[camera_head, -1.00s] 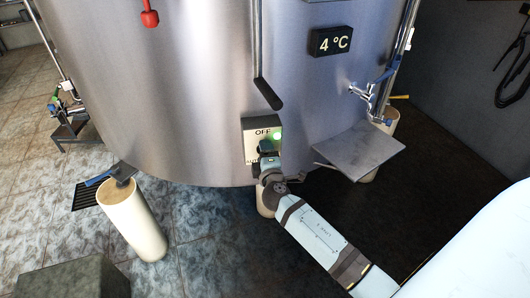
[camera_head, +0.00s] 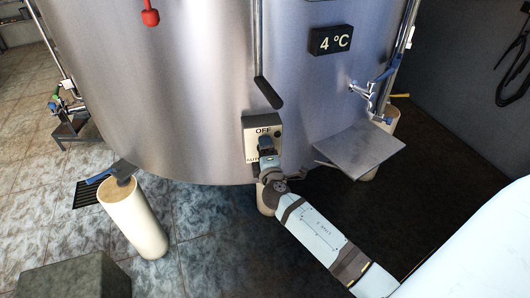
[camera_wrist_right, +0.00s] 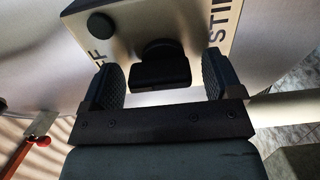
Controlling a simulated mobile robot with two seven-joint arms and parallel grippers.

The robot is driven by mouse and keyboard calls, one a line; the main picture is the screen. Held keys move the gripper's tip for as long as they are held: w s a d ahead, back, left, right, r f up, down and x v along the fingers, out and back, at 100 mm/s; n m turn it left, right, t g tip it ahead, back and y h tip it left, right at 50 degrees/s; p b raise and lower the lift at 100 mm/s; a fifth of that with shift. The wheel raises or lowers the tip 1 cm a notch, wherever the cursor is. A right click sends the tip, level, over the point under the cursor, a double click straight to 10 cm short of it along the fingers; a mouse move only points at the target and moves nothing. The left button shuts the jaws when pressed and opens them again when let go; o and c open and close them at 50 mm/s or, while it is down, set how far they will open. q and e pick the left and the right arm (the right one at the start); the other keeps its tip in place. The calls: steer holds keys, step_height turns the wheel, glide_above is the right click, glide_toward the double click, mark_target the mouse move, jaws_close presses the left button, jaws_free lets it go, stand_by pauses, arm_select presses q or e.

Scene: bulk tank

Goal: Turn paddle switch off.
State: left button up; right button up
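The grey switch box (camera_head: 277,127) is mounted low on the front of the steel tank, with OFF printed at its top and AUTO at its lower left. In the right wrist view the box (camera_wrist_right: 130,22) shows its black paddle switch (camera_wrist_right: 160,70) and a dark round lamp (camera_wrist_right: 101,25). My right gripper (camera_head: 266,148) is in front of the box. Its fingers (camera_wrist_right: 164,82) are open on either side of the paddle, with a gap on both sides. The paddle's exact setting is hard to tell. My left gripper is not in view.
The steel tank (camera_head: 180,90) fills the middle, with a 4 °C display (camera_head: 331,40) and a black-gripped lever (camera_head: 268,93) above the box. A metal shelf plate (camera_head: 362,149) juts out at the right. Cream legs (camera_head: 137,224) stand on the tiled floor.

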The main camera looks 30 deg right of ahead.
steer(key=b+v, duration=0.1)
steer(key=v, duration=1.2)
steer(key=shift+s+b, duration=0.3)
steer(key=shift+s, duration=0.15)
steer(key=shift+a, duration=0.1)
